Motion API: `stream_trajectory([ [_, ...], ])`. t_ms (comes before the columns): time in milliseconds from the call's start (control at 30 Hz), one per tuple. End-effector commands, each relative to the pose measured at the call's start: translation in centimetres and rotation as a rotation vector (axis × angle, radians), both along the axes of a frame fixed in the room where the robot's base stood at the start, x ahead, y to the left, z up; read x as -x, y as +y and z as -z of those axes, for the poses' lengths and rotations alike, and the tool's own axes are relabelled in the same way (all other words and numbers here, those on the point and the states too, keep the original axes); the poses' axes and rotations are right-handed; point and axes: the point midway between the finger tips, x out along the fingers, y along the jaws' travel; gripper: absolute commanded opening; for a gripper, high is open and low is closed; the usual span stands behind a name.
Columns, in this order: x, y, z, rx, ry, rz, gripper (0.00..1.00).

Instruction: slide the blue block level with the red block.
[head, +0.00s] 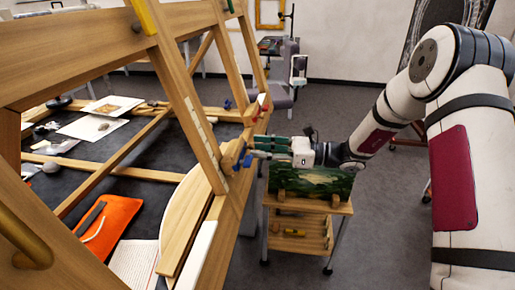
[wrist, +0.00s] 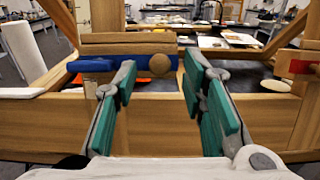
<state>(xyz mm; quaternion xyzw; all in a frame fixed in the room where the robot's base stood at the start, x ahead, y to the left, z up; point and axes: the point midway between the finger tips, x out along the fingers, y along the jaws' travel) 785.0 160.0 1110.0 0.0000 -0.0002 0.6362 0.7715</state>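The blue block (wrist: 95,65) is a long piece with a round wooden knob (wrist: 158,65) at the frame's wooden rail. In the head view, blue (head: 247,160) shows just left of my gripper's fingertips. The red block (wrist: 300,67) is at the right edge of the wrist view, at a similar picture height. My gripper (wrist: 158,75) is open, with teal pads apart and the knob seen between them. The left finger covers part of the blue block; I cannot tell whether it touches. In the head view, my gripper (head: 256,147) is at the frame's right side.
The large wooden frame (head: 85,48) fills the left. Behind its bars is a dark table (head: 60,180) with papers and an orange pouch (head: 108,222). Grey floor is free at the right.

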Motion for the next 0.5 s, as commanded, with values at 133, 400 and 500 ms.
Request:
stream_trajectory([
  [133,0.5,-3.1,0.0,0.001,0.000,0.006,0.38],
  [400,1.5,-8.1,0.0,0.000,0.000,0.004,0.38],
  [500,1.7,-9.3,0.0,0.000,0.000,0.004,0.38],
])
